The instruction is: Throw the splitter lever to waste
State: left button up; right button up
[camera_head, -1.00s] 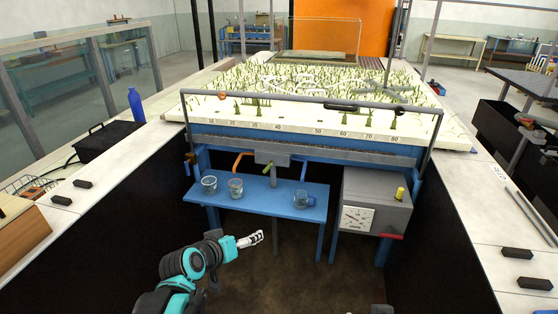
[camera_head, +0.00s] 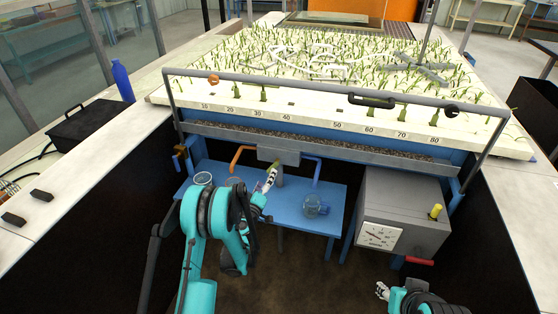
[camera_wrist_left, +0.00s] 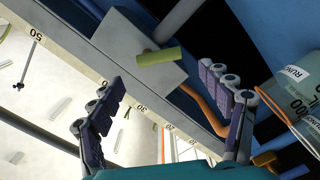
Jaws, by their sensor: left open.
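The splitter is a grey box (camera_head: 290,157) under the flume's front edge, with an orange pipe (camera_head: 238,155) on its left and a blue pipe (camera_head: 316,168) on its right. The splitter lever, a short yellow-green handle (camera_wrist_left: 158,57), sticks out of the box's face in the left wrist view. My left gripper (camera_head: 269,179) is just in front of the box, and its fingers (camera_wrist_left: 165,88) are spread. The lever lies ahead of the gap between them; I see no contact. My right gripper (camera_head: 382,291) is low at the bottom right, small and partly cut off.
A blue bench (camera_head: 275,216) below the splitter holds a glass beaker (camera_head: 203,178) and a jug (camera_head: 316,206); another vessel is partly behind my left arm. A labelled vessel (camera_wrist_left: 302,88) is close to the right finger. A grey box with a dial (camera_head: 405,205) stands right of the bench.

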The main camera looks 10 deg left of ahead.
aim_at(271, 168)
pick_arm(q)
jog(key=w+p, duration=0.1)
jog(key=w, duration=0.2)
jog(key=w+b, duration=0.1)
jog(key=w, duration=0.3)
jog(key=shift+w+d, duration=0.15)
jog(key=shift+w, duration=0.15)
jog(key=c, duration=1.2)
